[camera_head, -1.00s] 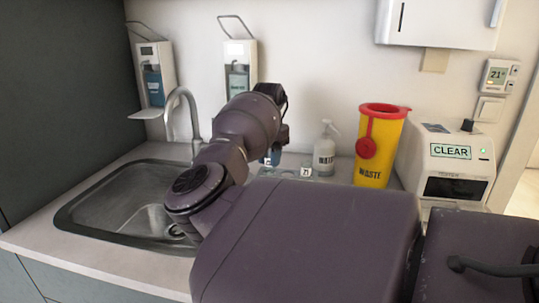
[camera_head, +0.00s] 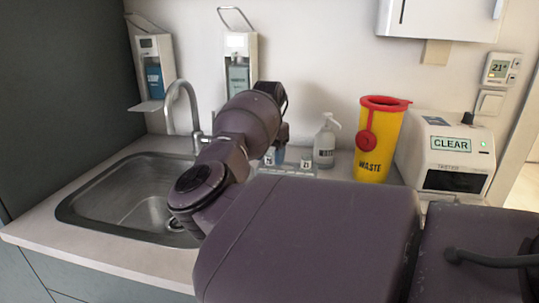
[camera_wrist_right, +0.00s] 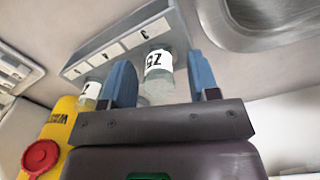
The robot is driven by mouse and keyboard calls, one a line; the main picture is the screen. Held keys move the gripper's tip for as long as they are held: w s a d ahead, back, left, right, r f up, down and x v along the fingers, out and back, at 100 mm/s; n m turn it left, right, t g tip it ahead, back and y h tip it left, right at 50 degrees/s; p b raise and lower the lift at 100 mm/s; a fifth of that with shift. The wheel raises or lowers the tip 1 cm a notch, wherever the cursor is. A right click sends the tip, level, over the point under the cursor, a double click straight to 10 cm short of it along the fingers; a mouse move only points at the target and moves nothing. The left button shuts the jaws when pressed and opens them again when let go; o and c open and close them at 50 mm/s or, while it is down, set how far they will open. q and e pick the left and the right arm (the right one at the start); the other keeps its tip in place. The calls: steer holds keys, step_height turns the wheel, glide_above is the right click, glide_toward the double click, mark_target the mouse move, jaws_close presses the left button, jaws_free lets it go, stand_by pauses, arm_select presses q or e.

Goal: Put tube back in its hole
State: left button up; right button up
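My right gripper (camera_wrist_right: 161,80) is open, with its two blue fingers on either side of a clear tube labelled 26 (camera_wrist_right: 158,60). A gap shows between the tube and each finger. A grey rack (camera_wrist_right: 120,35) with white labels lies just beyond; I cannot tell whether this tube is seated in it. A second labelled tube (camera_wrist_right: 89,90) is outside the left finger in the wrist view. In the head view my right gripper (camera_head: 279,154) is low behind my forearm, which hides most of the rack. My left gripper is not in view.
The sink (camera_head: 130,205) with its tap (camera_head: 172,95) is to the left. A pump bottle (camera_head: 325,145), a yellow waste bin (camera_head: 378,145) and a white machine reading CLEAR (camera_head: 447,150) stand to the right. Wall dispensers hang behind.

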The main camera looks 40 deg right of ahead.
stand_by(0.4)
arm_select(q)
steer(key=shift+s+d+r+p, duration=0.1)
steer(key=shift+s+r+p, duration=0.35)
steer(key=shift+p, duration=0.6)
arm_select(e)
step_height(320, 180, up, 11)
steer(key=shift+w+f, duration=0.1)
